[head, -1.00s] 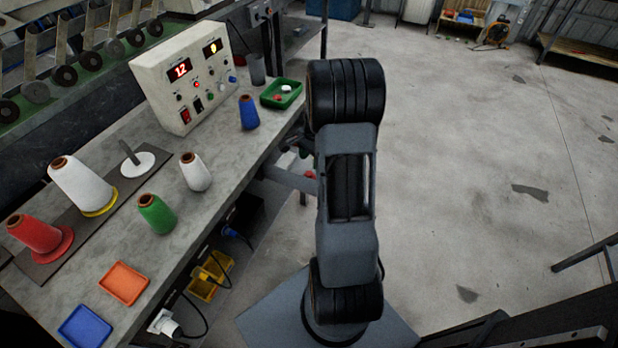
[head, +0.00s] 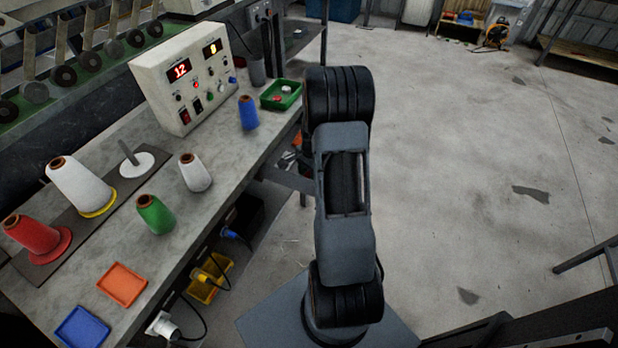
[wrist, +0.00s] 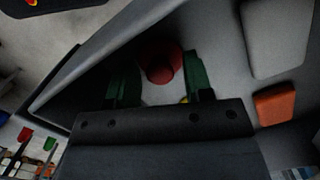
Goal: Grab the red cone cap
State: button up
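A red rounded piece (wrist: 161,64) shows between the fingers of my gripper (wrist: 164,72) in the wrist view. It looks like a cap with a wide rim and a darker knob. The dark green fingers stand apart on either side of it. I cannot tell whether they touch it or whether it lies beyond them. In the head view my gripper is mostly hidden behind my arm, right of the workbench edge. A small red piece (head: 277,99) also lies in the green tray (head: 293,101) on the bench, beside a whitish one.
The workbench (head: 215,158) carries a blue cone (head: 248,113), a white cone (head: 195,172), a green cone (head: 156,214), a red cone (head: 35,236) and a control box (head: 187,78). An orange tray (head: 122,285) and a blue tray (head: 82,327) lie at its near end.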

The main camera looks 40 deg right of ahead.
jog(key=c, duration=0.8)
